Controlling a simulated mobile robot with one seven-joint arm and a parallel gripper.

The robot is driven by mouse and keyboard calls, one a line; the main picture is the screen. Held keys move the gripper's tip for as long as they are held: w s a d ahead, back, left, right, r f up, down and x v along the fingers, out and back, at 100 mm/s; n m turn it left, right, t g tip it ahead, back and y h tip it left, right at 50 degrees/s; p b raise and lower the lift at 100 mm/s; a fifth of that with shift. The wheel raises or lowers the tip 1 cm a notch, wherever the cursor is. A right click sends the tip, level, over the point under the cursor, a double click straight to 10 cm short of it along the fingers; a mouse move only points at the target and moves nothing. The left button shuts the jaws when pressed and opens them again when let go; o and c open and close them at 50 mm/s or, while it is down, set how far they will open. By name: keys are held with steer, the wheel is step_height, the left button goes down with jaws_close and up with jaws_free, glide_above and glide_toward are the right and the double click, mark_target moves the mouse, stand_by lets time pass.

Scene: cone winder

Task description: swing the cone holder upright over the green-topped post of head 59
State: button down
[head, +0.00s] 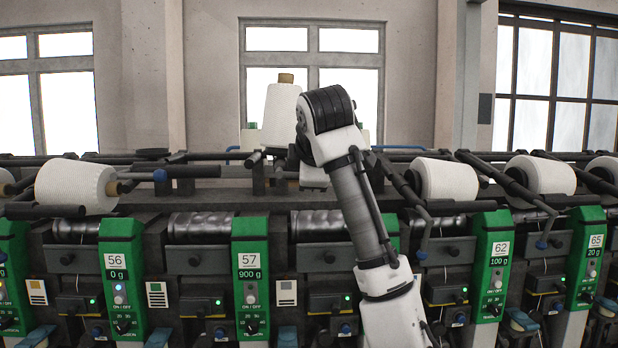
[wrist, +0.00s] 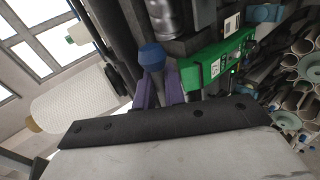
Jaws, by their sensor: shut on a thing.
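In the wrist view my gripper (wrist: 156,78) has its purple fingers closed around the stem of a round blue knob (wrist: 152,57), the handle end of a cone holder. A green post (wrist: 215,62) stands just to the right of the knob. In the head view my arm covers the gripper, the knob and most of the green post (head: 391,232) behind it, so its number is hidden. A white cone (head: 279,116) with a brown tip stands upright just left of my arm. It also shows in the wrist view (wrist: 75,103). Its link to the held holder is hidden.
Green posts 56 (head: 117,262), 57 (head: 249,262) and 62 (head: 494,250) line the machine front. Neighbouring white cones lie tilted, one at left (head: 77,187) and one at right (head: 446,179), with black holder arms beside them. Windows and wall are behind.

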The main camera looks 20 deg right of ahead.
steer(key=c, duration=1.6)
jaws_free()
steer(key=shift+a, duration=0.1)
steer(key=shift+s, duration=0.1)
steer(key=b+v, duration=0.4)
steer(key=v, duration=0.9)
steer(key=shift+s+r, duration=0.2)
steer(key=shift+s, duration=0.1)
